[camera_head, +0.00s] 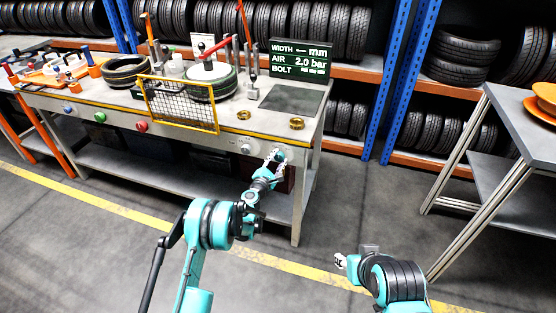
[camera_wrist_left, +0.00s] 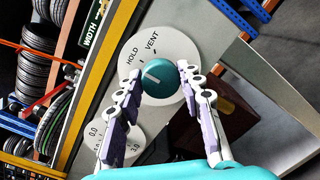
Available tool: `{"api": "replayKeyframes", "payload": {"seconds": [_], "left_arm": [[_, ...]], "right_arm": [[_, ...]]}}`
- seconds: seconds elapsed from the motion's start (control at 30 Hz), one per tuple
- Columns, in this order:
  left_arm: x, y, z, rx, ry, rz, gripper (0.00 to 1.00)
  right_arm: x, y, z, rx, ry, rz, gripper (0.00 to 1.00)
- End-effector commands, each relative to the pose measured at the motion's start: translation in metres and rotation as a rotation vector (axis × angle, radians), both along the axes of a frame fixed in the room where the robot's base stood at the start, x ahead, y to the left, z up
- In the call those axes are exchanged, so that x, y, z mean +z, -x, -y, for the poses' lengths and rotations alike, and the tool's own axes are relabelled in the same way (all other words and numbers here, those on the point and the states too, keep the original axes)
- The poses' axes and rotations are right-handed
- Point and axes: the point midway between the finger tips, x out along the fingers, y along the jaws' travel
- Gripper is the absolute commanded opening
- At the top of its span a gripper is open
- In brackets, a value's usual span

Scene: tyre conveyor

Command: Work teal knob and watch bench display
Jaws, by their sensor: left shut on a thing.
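The teal knob (camera_wrist_left: 160,88) sits on a white round plate marked HOLD and VENT on the bench's front panel. Its white pointer line aims up and left in the left wrist view, on the HOLD side. My left gripper (camera_wrist_left: 159,74) is shut on the knob, one finger at each side. In the head view the left gripper (camera_head: 275,157) hides most of the knob. The bench display (camera_head: 300,59) is dark green and reads WIDTH --- mm and AIR 2.0 bar; its BOLT value is too small to read. My right gripper (camera_head: 341,262) is small, low in the head view, away from the bench.
A dial (camera_wrist_left: 128,146) marked 0.0 and 3.0 is beside the knob. The bench (camera_head: 185,130) carries a yellow mesh guard (camera_head: 181,104), tyres and brass rings. Red, green and blue buttons line its front. A grey table (camera_head: 518,125) stands at right; the floor between is clear.

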Motion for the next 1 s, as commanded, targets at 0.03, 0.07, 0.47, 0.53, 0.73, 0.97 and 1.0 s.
{"api": "replayKeyframes", "payload": {"seconds": [0.03,0.07,0.47,0.53,0.73,0.97,1.0], "left_arm": [[-0.0003,0.0004,0.0006,-0.001,-0.009,0.002,0.08],[-0.0002,0.0004,0.0007,-0.001,-0.015,0.005,0.08],[-0.0004,0.0008,0.0015,-0.002,-0.253,0.082,0.08],[-0.0005,0.0008,0.0016,-0.003,-0.310,0.101,0.08],[-0.0007,0.0010,0.0019,-0.003,-0.472,0.153,0.08],[-0.0008,0.0011,0.0019,-0.002,-0.622,0.202,0.08],[-0.0009,0.0012,0.0020,-0.003,-0.643,0.209,0.08]], "right_arm": [[-0.0001,0.0000,0.0000,0.000,0.000,0.000,0.40],[-0.0001,0.0000,0.0000,0.000,0.000,0.000,0.40],[-0.0001,0.0000,0.0000,0.000,0.000,0.000,0.40],[-0.0002,0.0000,0.0000,0.000,0.000,0.000,0.40],[-0.0002,0.0000,0.0000,0.000,0.000,0.000,0.40],[-0.0003,0.0000,0.0000,0.000,0.000,0.000,0.40],[-0.0003,0.0000,0.0000,0.000,0.000,0.000,0.40]]}}
